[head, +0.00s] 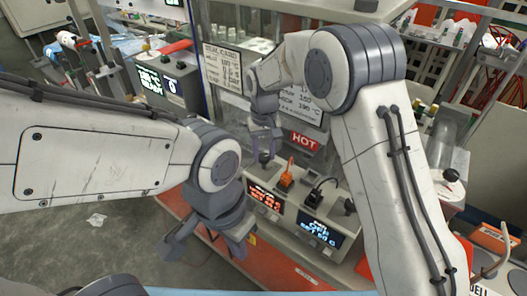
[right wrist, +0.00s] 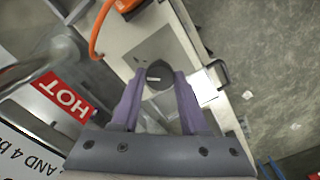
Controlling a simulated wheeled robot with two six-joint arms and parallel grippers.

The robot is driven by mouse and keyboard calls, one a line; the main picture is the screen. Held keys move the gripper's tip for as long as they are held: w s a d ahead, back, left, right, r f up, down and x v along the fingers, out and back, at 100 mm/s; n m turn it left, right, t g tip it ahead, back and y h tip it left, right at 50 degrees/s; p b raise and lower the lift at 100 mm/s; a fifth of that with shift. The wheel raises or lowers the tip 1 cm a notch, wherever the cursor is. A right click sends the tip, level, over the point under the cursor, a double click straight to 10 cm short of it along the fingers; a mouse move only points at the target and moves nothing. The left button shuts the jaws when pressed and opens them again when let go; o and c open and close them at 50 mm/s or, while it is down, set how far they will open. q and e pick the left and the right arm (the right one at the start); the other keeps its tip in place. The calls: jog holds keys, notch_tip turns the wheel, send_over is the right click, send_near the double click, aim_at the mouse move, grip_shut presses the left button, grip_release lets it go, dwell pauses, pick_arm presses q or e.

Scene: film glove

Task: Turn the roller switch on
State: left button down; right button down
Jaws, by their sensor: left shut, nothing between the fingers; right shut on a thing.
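The switch panel (head: 300,205) stands low in the middle of the head view, with a red-lit display (head: 265,198) and a blue-lit display reading OFF (head: 321,233). My right gripper (head: 264,154) reaches down to its far-left part. In the right wrist view, the right gripper's fingers (right wrist: 154,80) are shut on a dark round knob (right wrist: 155,73) with a pale mark. I cannot tell which control is the roller switch. My left gripper (head: 207,246) is shut and empty, left of the panel and in front of the red bench edge.
An orange part (head: 287,174) and a black part (head: 320,190) stand on the panel near the knob. A red HOT sign (head: 305,141) hangs just behind. A white notice (head: 222,68) is at upper left.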

jog(key=shift+w+r+m, duration=0.15)
jog(key=shift+m, duration=0.45)
jog(key=shift+c, duration=2.1)
grip_release()
